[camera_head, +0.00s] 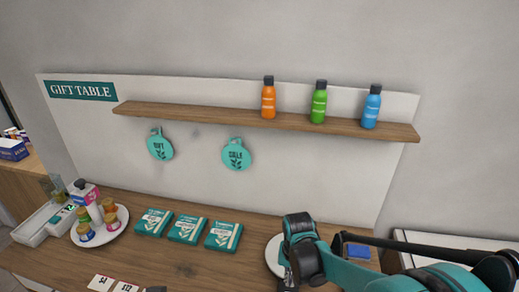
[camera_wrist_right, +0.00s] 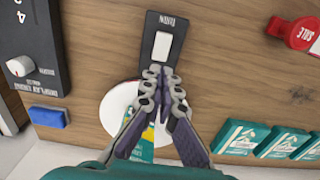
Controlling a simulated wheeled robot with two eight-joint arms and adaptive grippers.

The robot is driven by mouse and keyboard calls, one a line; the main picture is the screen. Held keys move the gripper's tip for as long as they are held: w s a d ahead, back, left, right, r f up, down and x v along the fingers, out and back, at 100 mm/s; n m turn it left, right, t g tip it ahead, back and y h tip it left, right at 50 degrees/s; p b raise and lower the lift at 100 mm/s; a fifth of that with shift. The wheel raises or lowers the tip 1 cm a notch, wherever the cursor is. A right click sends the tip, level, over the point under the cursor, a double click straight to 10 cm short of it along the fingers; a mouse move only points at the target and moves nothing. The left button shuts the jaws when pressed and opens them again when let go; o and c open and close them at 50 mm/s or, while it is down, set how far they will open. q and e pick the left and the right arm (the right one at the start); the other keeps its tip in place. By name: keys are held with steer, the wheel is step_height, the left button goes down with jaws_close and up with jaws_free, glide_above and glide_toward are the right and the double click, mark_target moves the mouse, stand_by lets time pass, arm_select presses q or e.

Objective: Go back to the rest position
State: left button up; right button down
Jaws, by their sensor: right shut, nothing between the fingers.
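My right arm, teal and black, comes in from the right in the head view, with my right gripper (camera_head: 288,284) low over the counter and partly cut off by the bottom edge. In the right wrist view my right gripper (camera_wrist_right: 160,72) has its fingertips together, with nothing held between them. Below it is a white round plate (camera_wrist_right: 115,108), partly covered by the fingers; it also shows in the head view (camera_head: 272,258). A teal item with a yellow part (camera_wrist_right: 140,150) shows between the fingers' bases, over the plate. My left gripper is not in view.
A black device (camera_wrist_right: 163,20) with a white label lies beside the plate. A blue block (camera_head: 358,250) and three teal boxes (camera_head: 188,230) flank it. At left is a plate of small bottles (camera_head: 122,215). A shelf (camera_head: 200,115) holds three bottles. A red SALE item (camera_wrist_right: 300,32) is nearby.

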steer(key=s+d+r+n+t+b, duration=0.1)
steer(key=s+d+r+t+b, duration=0.1)
steer(key=s+t+b, duration=0.1)
steer(key=s+d+r+n+t+b, duration=0.2)
steer(key=s+t+b, duration=0.2)
steer(key=s, duration=0.3)
steer(key=shift+s+d+b, duration=0.15)
steer(key=shift+d+b, duration=0.2)
steer(key=shift+b, duration=0.05)
